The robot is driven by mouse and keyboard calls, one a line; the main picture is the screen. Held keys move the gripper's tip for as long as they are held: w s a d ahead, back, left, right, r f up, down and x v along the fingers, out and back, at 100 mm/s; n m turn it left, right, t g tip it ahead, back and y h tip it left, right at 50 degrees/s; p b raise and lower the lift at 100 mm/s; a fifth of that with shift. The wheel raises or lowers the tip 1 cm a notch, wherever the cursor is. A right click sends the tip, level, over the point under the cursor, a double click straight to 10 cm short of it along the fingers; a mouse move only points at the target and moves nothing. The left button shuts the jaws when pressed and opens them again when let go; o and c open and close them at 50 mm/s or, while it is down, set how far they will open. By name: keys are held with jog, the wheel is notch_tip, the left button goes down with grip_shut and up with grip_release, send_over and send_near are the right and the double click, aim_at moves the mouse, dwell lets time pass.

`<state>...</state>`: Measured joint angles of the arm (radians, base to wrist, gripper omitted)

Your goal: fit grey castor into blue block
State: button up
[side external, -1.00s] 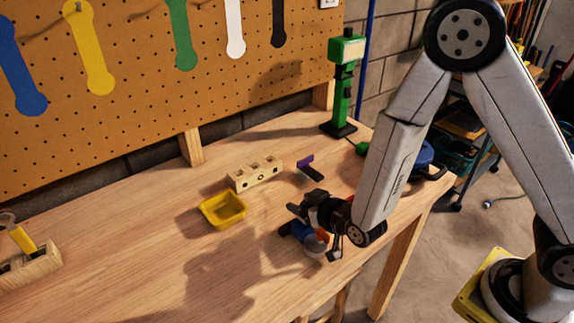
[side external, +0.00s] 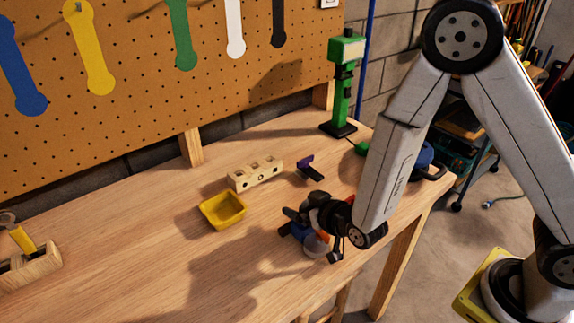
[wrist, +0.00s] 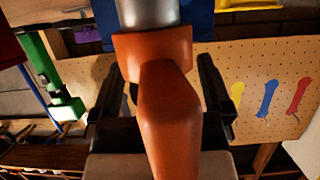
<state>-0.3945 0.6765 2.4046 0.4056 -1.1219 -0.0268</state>
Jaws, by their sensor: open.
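My gripper (wrist: 155,85) is open in the wrist view, with one black finger on each side of an orange part (wrist: 165,105). A grey cylinder (wrist: 148,12), apparently the grey castor, meets the top of the orange part. The blue block (wrist: 200,22) shows behind the cylinder. In the side view my gripper (side external: 316,230) is low at the table's front right. The blue block (side external: 297,232) and a pale grey round part (side external: 315,246) are close beside it, partly covered. I cannot tell whether the castor sits in the block.
A yellow tray (side external: 222,210) lies left of my gripper. A pale wooden block with holes (side external: 256,174) and a purple-and-black piece (side external: 309,168) lie behind. A green tool stand (side external: 343,90) is at the back right. The left-middle of the table is clear.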

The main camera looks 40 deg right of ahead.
jog(key=shift+s+r, duration=0.25)
jog(key=shift+s, duration=0.25)
jog(key=shift+s+r, duration=0.75)
jog(key=shift+r, duration=3.05)
jog(key=shift+d, duration=0.1)
jog(key=s+d+f+g, duration=0.2)
jog(key=s+d+g, duration=0.8)
jog(key=g, duration=0.1)
jog(key=shift+s+f, duration=0.35)
